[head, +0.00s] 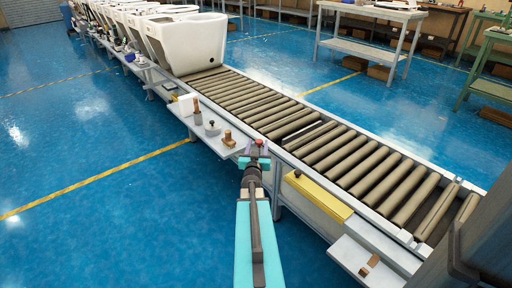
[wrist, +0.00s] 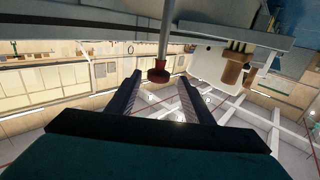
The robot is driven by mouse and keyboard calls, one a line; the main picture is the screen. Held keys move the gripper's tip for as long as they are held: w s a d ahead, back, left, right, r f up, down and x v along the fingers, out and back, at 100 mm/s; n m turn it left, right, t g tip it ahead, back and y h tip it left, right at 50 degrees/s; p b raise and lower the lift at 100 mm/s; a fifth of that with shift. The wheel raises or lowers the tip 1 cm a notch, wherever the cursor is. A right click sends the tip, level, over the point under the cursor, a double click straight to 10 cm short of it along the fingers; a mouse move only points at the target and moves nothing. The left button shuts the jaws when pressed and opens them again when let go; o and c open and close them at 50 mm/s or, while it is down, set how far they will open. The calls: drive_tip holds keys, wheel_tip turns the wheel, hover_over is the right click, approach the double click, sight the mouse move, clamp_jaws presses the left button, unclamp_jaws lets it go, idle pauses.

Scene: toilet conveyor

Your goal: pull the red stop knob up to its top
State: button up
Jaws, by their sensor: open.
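The red stop knob (head: 259,142) shows at the conveyor's near side edge in the head view, just past the end of my arm. In the wrist view the red knob (wrist: 158,74) sits on the end of a thin grey rod. My gripper (head: 255,160) is at the knob. In the wrist view the open gripper (wrist: 159,82) has one finger on each side of the knob, with visible gaps. I cannot tell how deep the knob lies between the fingers.
The roller conveyor (head: 330,150) runs diagonally, with white toilets (head: 190,42) at its far end. A side shelf (head: 195,122) left of my gripper holds small knobbed items. A yellow box (head: 318,197) is on the near rail to the right. Blue floor is clear at left.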

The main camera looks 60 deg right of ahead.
drive_tip(key=shift+w+d, duration=0.3)
drive_tip(key=shift+d, duration=0.25)
drive_tip(key=shift+c, duration=0.5)
clamp_jaws()
